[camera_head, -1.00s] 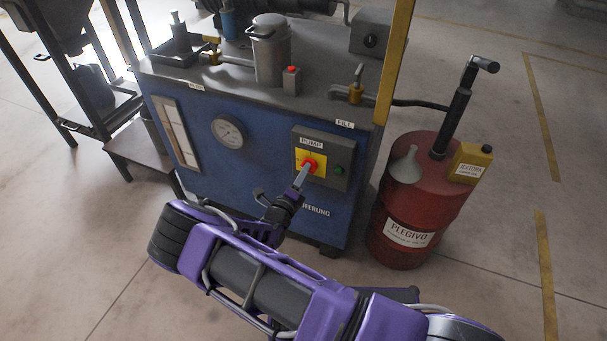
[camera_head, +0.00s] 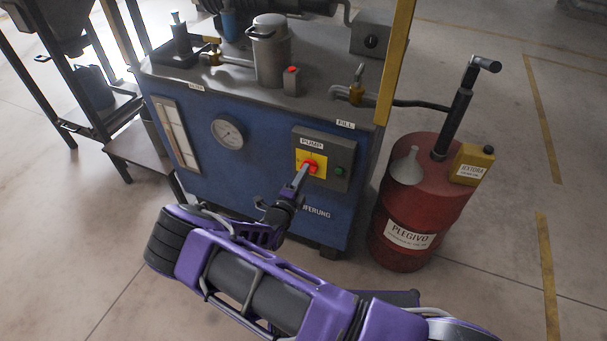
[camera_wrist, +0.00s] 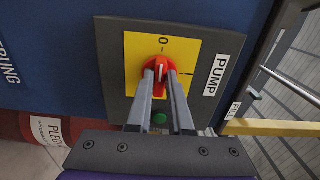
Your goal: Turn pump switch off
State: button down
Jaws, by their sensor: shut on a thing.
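The pump switch is a red rotary knob (camera_head: 310,165) on a yellow plate (camera_head: 319,171), on a grey box labelled PUMP (camera_head: 344,160). It also shows in the wrist view (camera_wrist: 157,70), with "0" above it and a bar mark to its right. The knob's raised grip with a pale line stands nearly upright in that view, toward the "0". My gripper (camera_head: 303,173) reaches the knob from the front; in the wrist view its two fingers (camera_wrist: 160,77) are shut on the knob's sides. The fingertips hide part of the knob.
A green button (camera_head: 339,171) sits right of the knob. The box is on a blue machine (camera_head: 262,185) with a gauge (camera_head: 228,132). A red barrel (camera_head: 408,220) with a funnel stands close on the right. Open floor lies in front.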

jog(key=c, duration=0.8)
grip_release()
jog(key=p+v, duration=0.1)
jog(key=v, duration=1.6)
jog(key=shift+s, duration=0.2)
